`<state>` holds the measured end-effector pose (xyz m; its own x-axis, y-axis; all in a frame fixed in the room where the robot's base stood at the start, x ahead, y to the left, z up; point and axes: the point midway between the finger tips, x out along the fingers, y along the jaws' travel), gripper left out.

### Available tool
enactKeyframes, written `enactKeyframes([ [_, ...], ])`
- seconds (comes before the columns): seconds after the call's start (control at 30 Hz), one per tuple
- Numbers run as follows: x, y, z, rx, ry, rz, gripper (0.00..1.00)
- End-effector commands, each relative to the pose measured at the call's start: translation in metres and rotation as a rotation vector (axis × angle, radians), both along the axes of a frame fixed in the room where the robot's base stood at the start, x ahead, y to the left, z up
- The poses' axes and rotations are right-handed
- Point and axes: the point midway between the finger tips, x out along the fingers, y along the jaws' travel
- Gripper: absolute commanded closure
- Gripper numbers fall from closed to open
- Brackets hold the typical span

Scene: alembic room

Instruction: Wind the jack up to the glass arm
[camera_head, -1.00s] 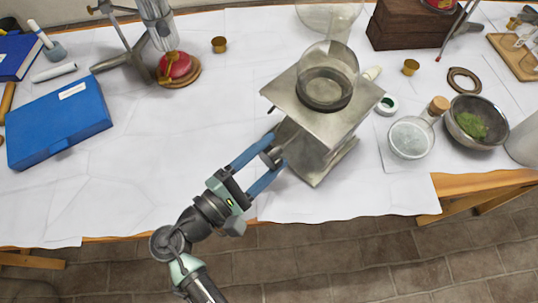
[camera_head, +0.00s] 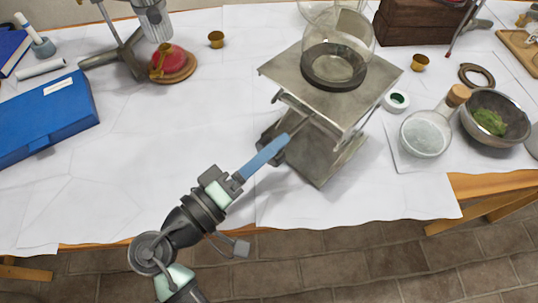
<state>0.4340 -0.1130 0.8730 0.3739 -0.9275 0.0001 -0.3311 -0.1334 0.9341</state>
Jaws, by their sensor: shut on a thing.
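The metal lab jack (camera_head: 330,96) stands near the table's front edge, its top plate raised above its base with the crossed struts showing between. A round glass vessel (camera_head: 338,55) with a dark ring at its bottom sits on the plate. My gripper (camera_head: 277,146) reaches in from the lower left and is shut on the jack's screw knob, which is mostly hidden by the blue fingers. One finger largely covers the other. Clear glass (camera_head: 318,10) shows behind the vessel at the top edge, cut off by the frame. I cannot tell whether it is the glass arm or touches the vessel.
Right of the jack are a green-centred ring (camera_head: 396,101), a corked flask (camera_head: 426,133) and a metal bowl (camera_head: 495,118) of green matter. A wooden box (camera_head: 420,22) stands behind. A blue box (camera_head: 45,117) lies left. The white cloth (camera_head: 160,150) between is clear.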

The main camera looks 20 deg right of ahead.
Motion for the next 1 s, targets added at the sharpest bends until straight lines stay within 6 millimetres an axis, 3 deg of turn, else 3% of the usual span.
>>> enactKeyframes([
  [0.6,-0.0001,0.0005,-0.0056,0.211,-0.521,0.0,0.9],
  [1.0,0.0001,0.0005,-0.0025,0.285,-0.702,0.0,0.9],
])
